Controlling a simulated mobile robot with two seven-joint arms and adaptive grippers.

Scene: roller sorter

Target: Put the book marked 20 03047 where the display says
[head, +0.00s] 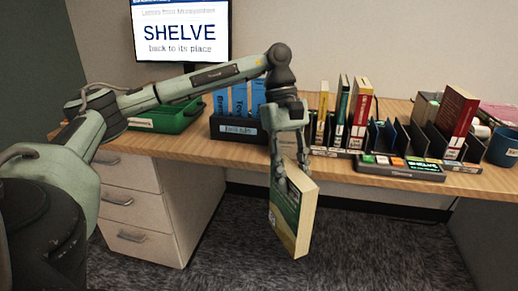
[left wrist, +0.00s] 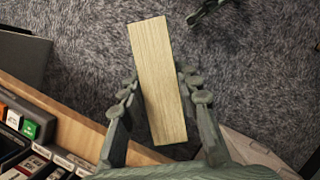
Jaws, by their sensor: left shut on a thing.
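My left gripper (head: 293,178) is shut on a green book (head: 287,217) with cream page edges, held in front of the desk over the carpet. The book hangs tilted, cover toward the left; its number cannot be read. In the left wrist view, the book's page edge (left wrist: 160,80) lies between the fingers (left wrist: 163,92). The display (head: 181,32) reads "SHELVE back to its place". A row of dark slots (head: 385,137) on the desk has gaps between upright books (head: 350,105). My right gripper is not in view.
A green tray (head: 172,117), a dark bin of blue folders (head: 238,127), a panel with coloured buttons (head: 400,168) and a blue cup (head: 503,147) stand on the wooden desk (head: 190,146). Drawers (head: 130,205) are below at left. A red book (head: 456,110) leans at right.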

